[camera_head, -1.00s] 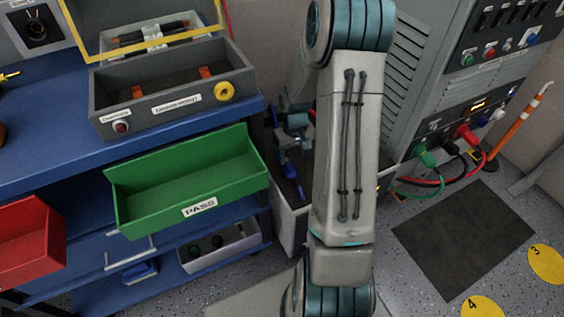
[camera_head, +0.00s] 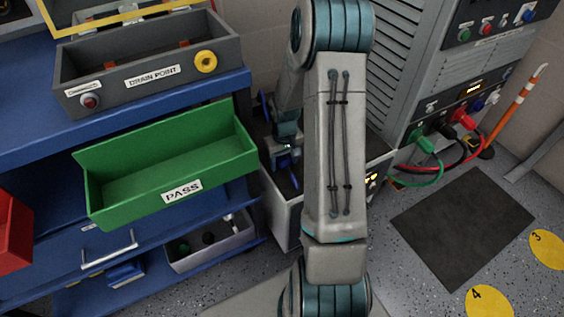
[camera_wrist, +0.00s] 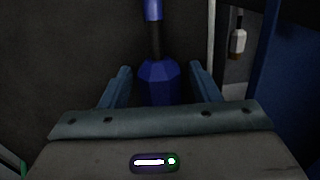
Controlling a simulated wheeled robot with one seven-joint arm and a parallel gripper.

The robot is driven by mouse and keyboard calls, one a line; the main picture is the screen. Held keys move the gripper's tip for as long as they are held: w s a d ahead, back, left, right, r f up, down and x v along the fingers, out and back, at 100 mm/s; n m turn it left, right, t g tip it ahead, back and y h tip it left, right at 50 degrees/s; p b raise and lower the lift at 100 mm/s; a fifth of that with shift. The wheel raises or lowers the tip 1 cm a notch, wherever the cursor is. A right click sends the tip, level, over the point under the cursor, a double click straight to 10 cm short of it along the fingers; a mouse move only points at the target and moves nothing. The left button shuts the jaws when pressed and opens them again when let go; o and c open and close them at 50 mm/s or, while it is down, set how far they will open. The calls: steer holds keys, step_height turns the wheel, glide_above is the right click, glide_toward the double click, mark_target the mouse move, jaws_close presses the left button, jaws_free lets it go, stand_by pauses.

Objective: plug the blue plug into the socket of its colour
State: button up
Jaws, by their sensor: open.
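The blue plug (camera_wrist: 158,84) shows in the wrist view, with a dark neck and a blue length above it. It stands between the two fingers of my gripper (camera_wrist: 160,72), which is open with a gap visible on both sides of the plug. In the head view my gripper (camera_head: 287,160) is low, over a grey box between the blue bench and the grey cabinet, partly hidden by my arm.
The grey box (camera_head: 281,215) has tight walls around my gripper. The blue bench with a green PASS tray (camera_head: 170,175) stands to the left. The grey cabinet (camera_head: 410,85) carries green, black and red cables. A dark mat (camera_head: 465,225) lies on clear floor before it.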

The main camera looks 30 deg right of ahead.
mark_target(284, 158)
steer(key=c, duration=0.8)
steer(key=shift+r+p, duration=2.55)
steer(key=shift+r, duration=0.55)
steer(key=shift+c, duration=0.2)
